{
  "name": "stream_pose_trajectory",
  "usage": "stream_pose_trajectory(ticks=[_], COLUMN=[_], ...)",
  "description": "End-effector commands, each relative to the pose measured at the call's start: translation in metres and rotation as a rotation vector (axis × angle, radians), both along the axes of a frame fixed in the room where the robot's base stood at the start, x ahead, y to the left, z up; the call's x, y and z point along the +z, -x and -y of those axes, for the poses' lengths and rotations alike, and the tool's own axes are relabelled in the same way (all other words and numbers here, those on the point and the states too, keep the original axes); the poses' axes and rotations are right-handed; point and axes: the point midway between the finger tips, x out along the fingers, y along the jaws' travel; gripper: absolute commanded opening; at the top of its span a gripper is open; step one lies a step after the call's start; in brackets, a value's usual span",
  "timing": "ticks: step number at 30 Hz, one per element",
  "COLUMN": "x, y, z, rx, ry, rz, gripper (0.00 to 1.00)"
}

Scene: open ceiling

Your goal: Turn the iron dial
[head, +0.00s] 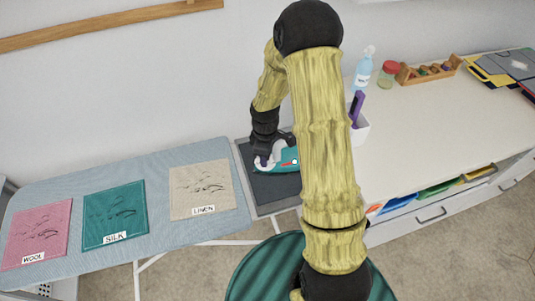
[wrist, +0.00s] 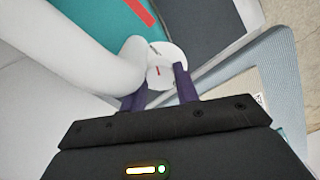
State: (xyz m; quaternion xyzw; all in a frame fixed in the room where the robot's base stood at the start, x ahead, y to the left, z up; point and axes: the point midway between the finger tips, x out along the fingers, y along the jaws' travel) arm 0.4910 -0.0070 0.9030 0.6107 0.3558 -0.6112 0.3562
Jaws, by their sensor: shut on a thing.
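The iron (head: 281,166), teal and white, rests on a dark grey pad (head: 276,189) at the right end of the ironing board. In the wrist view, the iron's white handle (wrist: 80,37) curves down past a round white dial (wrist: 170,71) with a red mark. My gripper (wrist: 159,88) has its two purple fingers at the near edge of the dial, one on each side, and is shut on it. The near part of the dial is hidden.
The light blue ironing board (head: 157,167) carries pink wool, teal silk and beige linen cloths. The white counter (head: 440,130) at right holds a blue bottle (head: 363,68), a red-lidded jar (head: 388,73) and a wooden rack (head: 428,72). A white cup stands close beside my arm.

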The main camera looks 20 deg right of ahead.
Motion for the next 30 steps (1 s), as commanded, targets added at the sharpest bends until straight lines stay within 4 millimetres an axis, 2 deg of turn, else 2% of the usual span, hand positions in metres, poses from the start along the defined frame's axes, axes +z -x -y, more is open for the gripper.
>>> stream_pose_trajectory(ticks=[5, 14, 15, 18, 30], x=[0.0006, 0.0006, 0.0006, 0.0005, 0.0051], y=[-0.0003, -0.0001, -0.0001, 0.0000, -0.0002], z=[-0.0035, 0.0025, 0.0032, 0.0043, 0.0041], rx=[-0.019, -0.032, -0.034, -0.035, -0.034], ry=[-0.002, -0.002, -0.002, -0.002, -0.002], rz=[0.001, 0.001, 0.001, 0.001, 0.001], gripper=[0.08, 0.07, 0.32, 0.52, 0.53])
